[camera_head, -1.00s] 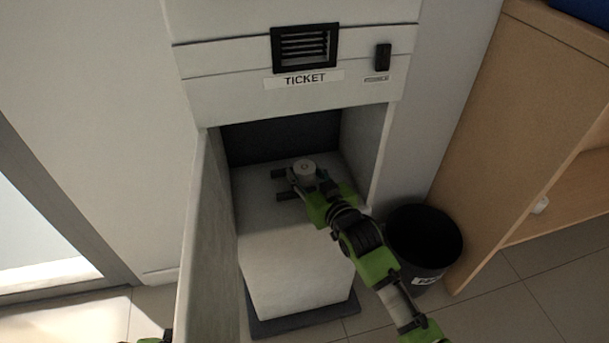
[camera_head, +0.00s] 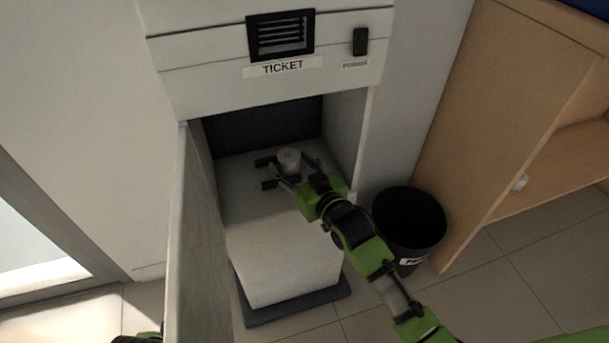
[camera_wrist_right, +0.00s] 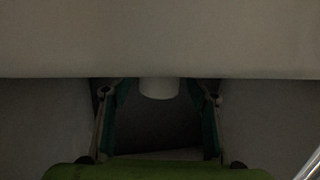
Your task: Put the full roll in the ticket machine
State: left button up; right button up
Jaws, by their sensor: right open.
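The ticket machine (camera_head: 265,105) stands with its door (camera_head: 195,230) swung open to the left. A white roll (camera_head: 289,157) is upright inside the compartment, beside dark prongs (camera_head: 267,172). My right gripper (camera_head: 296,165) is inside too, its fingers spread on either side of the roll. In the right wrist view the roll (camera_wrist_right: 159,88) shows between the open fingers (camera_wrist_right: 159,105), with a gap on each side; its upper part is hidden by a pale panel. Only a small dark and green part of my left arm shows at the bottom left; its jaws cannot be made out.
A black bin (camera_head: 410,228) stands on the floor right of the machine. The compartment's side walls and the open door bound the room around my right arm.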

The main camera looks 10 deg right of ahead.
pick_arm(q)
jog(key=s+p+x, duration=0.1)
jog(key=x, duration=0.6)
jog(key=shift+f+p, duration=0.2)
jog(key=shift+p, duration=0.15)
pick_arm(e)
jog(key=v, duration=0.9)
jog(key=shift+s+d+r, duration=0.15)
jog(key=shift+s, duration=0.2)
pick_arm(q)
jog(key=shift+d, duration=0.1)
